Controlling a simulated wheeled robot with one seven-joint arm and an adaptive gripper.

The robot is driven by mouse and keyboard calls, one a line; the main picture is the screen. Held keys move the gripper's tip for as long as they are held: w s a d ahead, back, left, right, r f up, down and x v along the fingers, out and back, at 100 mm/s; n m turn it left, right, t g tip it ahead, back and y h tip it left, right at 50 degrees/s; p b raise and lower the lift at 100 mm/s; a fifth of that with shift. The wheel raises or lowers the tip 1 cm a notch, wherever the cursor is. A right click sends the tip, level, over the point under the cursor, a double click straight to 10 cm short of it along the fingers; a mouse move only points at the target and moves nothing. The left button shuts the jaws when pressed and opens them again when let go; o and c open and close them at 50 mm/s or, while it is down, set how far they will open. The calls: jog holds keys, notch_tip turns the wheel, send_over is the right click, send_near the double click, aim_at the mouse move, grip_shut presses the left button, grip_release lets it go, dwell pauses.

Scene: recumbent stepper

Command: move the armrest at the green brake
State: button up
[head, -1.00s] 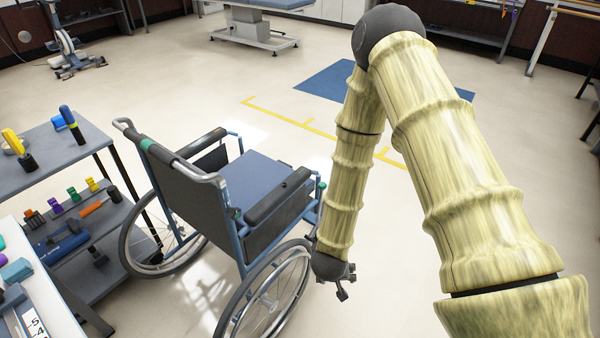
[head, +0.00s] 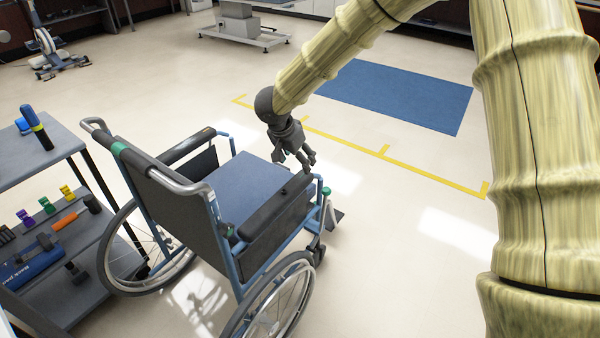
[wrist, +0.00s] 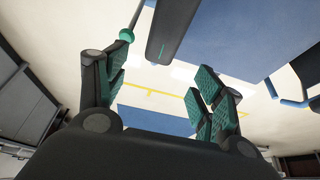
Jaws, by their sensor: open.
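The wheelchair (head: 225,190) stands left of centre, its back toward me. Its right armrest (head: 275,207) is a long black pad. A green brake knob (head: 326,191) sits beyond that pad's front end. In the wrist view the armrest (wrist: 172,30) is a dark bar at the top, and the green knob (wrist: 126,35) is left of it on a rod. The other armrest (head: 187,146) is across the blue seat. My gripper (head: 306,162) is open and empty, near the armrest's front end. In the wrist view its two green-padded fingers (wrist: 158,90) stand apart, with floor between them.
A grey shelf cart (head: 45,155) with tools and coloured clips stands at the left. A blue mat (head: 395,95) and yellow tape (head: 385,150) lie on the floor beyond. The floor right of the wheelchair is clear. The wheelchair's right wheel (head: 272,305) is nearest me.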

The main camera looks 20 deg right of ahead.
aim_at(303, 174)
jog(key=shift+s+d, duration=0.1)
jog(key=shift+s, duration=0.05)
jog(key=x, duration=0.3)
jog(key=b+x, duration=0.1)
jog(key=x, duration=0.6)
jog(key=shift+w, duration=0.25)
jog(key=c, duration=1.3)
jog(key=shift+r, duration=0.15)
jog(key=shift+c, duration=0.8)
